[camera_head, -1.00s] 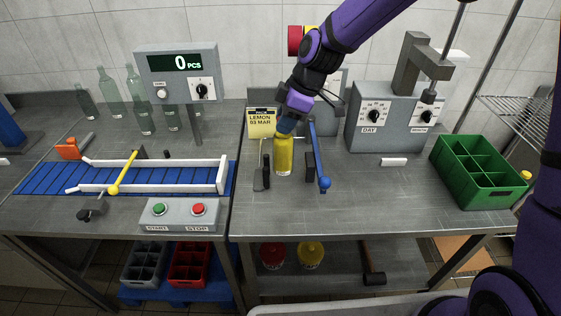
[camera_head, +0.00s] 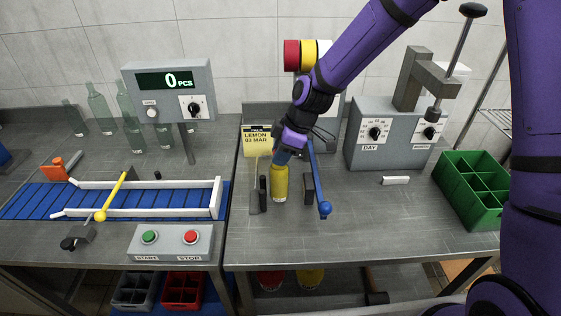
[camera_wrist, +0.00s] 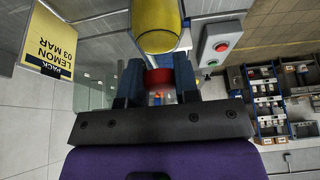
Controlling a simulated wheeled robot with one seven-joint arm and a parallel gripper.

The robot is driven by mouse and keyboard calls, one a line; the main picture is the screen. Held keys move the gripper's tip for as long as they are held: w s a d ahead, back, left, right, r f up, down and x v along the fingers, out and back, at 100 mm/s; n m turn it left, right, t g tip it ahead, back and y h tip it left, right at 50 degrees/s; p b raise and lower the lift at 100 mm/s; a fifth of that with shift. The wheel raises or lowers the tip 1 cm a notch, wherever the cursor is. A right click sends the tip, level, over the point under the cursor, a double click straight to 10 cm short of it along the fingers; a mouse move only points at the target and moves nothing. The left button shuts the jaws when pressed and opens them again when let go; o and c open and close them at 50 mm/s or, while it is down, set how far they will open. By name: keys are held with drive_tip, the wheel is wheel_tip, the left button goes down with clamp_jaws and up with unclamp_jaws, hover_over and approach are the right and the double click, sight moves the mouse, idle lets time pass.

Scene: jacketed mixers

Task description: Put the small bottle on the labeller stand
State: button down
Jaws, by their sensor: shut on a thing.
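The small yellow bottle (camera_head: 280,184) is upright between the two dark upright pads of the labeller stand (camera_head: 308,188). My gripper (camera_head: 283,157) is above it, with its blue fingers closed at the bottle's top. In the wrist view the fingers (camera_wrist: 158,80) are on either side of the red cap (camera_wrist: 158,76), and the yellow body (camera_wrist: 157,22) extends beyond them. I cannot tell whether the bottle's base touches the stand. A lever with a blue ball (camera_head: 325,208) is just right of the bottle. The stand's back is partly hidden by my arm.
A yellow "LEMON 03 MAR" card (camera_head: 257,140) stands behind left. Red, yellow and white rolls (camera_head: 307,54) are behind my arm. A date-coding press (camera_head: 375,135) and green crate (camera_head: 468,190) stand right. The blue conveyor (camera_head: 120,200) is left. The bench front is clear.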

drive_tip(key=shift+f, duration=1.5)
drive_tip(key=c, duration=0.8)
unclamp_jaws()
drive_tip(key=shift+c, duration=0.2)
drive_tip(key=v, duration=1.2)
drive_tip(key=shift+r, duration=0.2)
